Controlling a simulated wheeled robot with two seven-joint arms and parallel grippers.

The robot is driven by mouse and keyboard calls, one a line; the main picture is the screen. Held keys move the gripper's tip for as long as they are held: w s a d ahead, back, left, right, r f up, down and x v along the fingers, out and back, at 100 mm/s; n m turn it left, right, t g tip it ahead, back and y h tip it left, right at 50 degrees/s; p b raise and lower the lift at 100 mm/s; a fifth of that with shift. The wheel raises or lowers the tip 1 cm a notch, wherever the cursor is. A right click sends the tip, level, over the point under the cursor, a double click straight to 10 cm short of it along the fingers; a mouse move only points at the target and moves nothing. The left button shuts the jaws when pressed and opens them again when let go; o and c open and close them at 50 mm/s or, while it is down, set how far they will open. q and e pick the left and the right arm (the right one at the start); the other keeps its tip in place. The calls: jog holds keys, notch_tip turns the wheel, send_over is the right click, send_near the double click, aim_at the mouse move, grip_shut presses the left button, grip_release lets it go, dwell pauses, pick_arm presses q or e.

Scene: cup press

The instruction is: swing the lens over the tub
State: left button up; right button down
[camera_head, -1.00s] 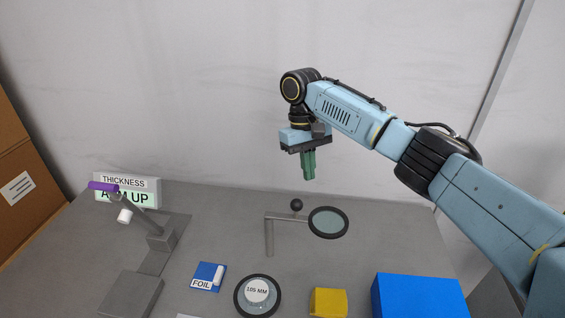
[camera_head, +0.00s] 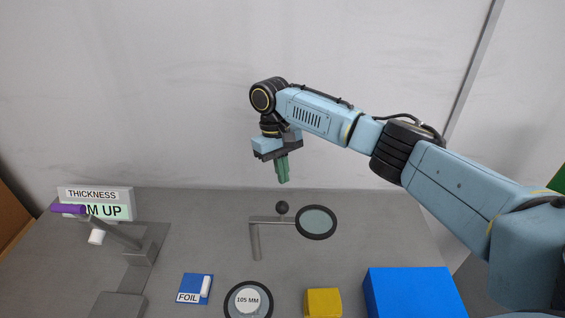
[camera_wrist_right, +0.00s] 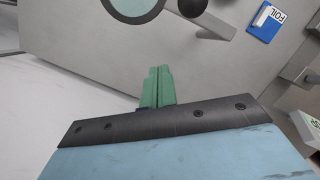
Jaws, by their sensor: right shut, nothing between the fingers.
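The lens (camera_head: 316,222) is a round pane in a black ring, on a grey arm from a thin post (camera_head: 255,241). A black ball knob (camera_head: 282,207) stands on that arm beside the ring. The likely tub (camera_head: 233,300) is a round vessel with a dark rim and a white disc marked "105 MM", in front of the post. My right gripper (camera_head: 284,180) has green fingers, shut and empty, pointing down above the knob in the picture and apart from it. The right wrist view shows the fingers (camera_wrist_right: 157,70), part of the lens (camera_wrist_right: 135,8) and the knob (camera_wrist_right: 192,6). My left gripper is out of view.
A blue FOIL card (camera_head: 190,287), a yellow block (camera_head: 323,302) and a large blue box (camera_head: 416,293) lie along the front. A grey stand with a purple-ended lever (camera_head: 68,209) and a THICKNESS sign (camera_head: 95,194) are at left. The back right of the table is clear.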

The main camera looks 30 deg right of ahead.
jog(key=s+f+p, duration=0.2)
jog(key=s+f, duration=0.3)
jog(key=shift+d, duration=0.2)
dwell(0.3)
jog(key=shift+a+r, duration=0.1)
